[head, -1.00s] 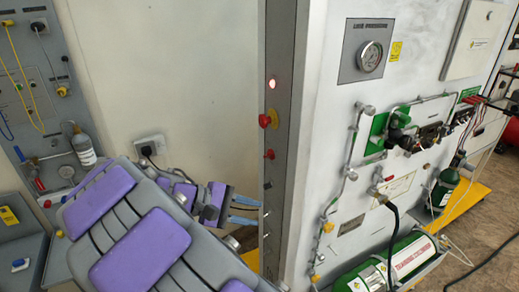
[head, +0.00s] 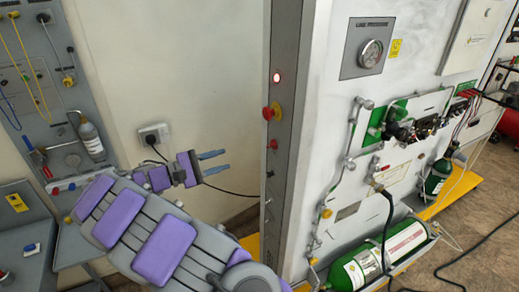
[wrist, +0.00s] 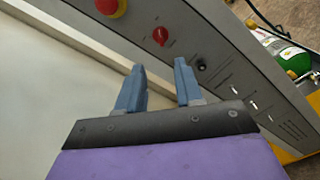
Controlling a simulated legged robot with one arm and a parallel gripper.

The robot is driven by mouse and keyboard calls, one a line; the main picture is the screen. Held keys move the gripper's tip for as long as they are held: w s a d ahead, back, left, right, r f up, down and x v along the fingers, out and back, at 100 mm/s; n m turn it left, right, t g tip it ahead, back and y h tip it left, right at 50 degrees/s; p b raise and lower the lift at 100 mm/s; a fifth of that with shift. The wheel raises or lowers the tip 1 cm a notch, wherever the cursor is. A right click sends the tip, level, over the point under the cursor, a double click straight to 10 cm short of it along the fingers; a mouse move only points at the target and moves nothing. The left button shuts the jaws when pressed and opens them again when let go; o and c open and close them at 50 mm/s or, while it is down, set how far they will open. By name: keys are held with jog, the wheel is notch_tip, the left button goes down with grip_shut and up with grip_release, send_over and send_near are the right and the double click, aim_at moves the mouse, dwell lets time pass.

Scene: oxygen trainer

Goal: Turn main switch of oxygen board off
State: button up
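The oxygen board's narrow grey side panel (head: 281,190) carries a small red rotary switch (head: 272,144), below a red mushroom button on a yellow base (head: 271,112). In the wrist view the red switch (wrist: 160,36) sits beyond the fingertips, its grip roughly in line with the gap between them. My gripper (head: 225,161) is to the left of the panel, slightly lower than the switch and apart from it. In the wrist view my gripper (wrist: 159,66) has its two blue fingers spread, with nothing between them.
A lit indicator (head: 277,77) is above the mushroom button. A black keyhole-like fitting (wrist: 201,64) sits near the switch. A wall socket (head: 154,134) with a black cable is behind my arm. Pipes and a green cylinder (head: 365,268) are on the board's right face.

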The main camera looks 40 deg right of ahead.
aim_at(269, 146)
jog(key=x, duration=0.8)
jog(key=b+x, duration=0.1)
jog(key=x, duration=0.3)
jog(key=shift+w+d+f, duration=0.2)
jog(key=shift+d, duration=0.1)
jog(key=shift+s+d+r+b, duration=0.15)
jog(key=shift+s+d+b, duration=0.2)
jog(key=shift+d, duration=1)
jog(key=shift+a, duration=0.15)
grip_shut()
